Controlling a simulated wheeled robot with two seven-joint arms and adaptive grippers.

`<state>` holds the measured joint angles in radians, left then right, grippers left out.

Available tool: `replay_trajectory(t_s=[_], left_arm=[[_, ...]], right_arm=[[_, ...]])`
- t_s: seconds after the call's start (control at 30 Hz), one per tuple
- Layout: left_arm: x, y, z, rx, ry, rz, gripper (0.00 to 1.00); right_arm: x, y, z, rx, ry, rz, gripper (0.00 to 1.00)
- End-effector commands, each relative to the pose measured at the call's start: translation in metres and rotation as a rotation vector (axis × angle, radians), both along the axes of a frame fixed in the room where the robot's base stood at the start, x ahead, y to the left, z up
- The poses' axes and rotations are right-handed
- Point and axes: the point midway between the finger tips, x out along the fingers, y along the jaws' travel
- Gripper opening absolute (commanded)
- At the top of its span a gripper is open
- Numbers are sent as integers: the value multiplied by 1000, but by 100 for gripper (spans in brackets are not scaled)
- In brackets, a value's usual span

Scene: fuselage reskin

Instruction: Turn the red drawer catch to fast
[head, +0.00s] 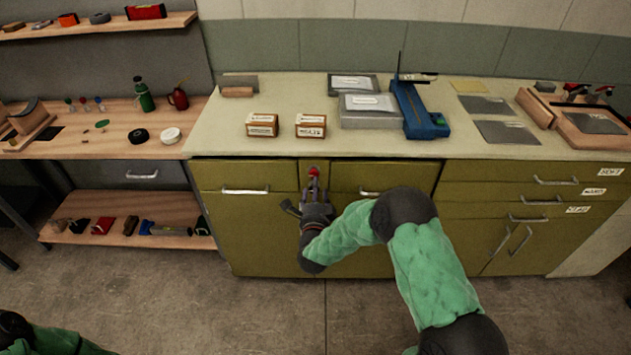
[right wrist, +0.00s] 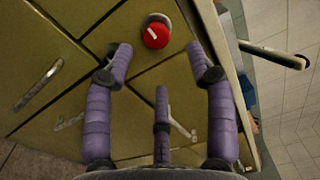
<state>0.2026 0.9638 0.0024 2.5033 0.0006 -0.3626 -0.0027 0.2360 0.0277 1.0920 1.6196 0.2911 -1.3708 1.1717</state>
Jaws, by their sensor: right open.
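In the right wrist view the catch (right wrist: 156,31) shows a white pointer line and a pale base ring. My right gripper (head: 314,185) is just in front of the catch. In the right wrist view its purple fingers (right wrist: 160,65) are spread open, with the catch beyond the tips and apart from them. The fingers hold nothing. My left gripper is not in view; only part of my left arm shows at the bottom left.
Drawer handles flank the catch, the left one (head: 246,190) and the right one (head: 370,192). The countertop (head: 225,135) above holds two small boxes (head: 262,125), grey cases (head: 370,111) and a blue tool (head: 425,122). The floor (head: 260,315) in front is clear.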

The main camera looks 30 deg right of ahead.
Motion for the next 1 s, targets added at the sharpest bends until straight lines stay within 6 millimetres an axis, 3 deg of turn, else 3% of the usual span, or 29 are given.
replay_trajectory(t_s=[0.1,0.33,1.0], left_arm=[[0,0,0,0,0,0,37],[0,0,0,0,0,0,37],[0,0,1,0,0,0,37]], right_arm=[[-20,12,0,0,0,0,56],[-42,24,0,0,-1,-3,56],[-46,28,-1,-2,8,1,56]])
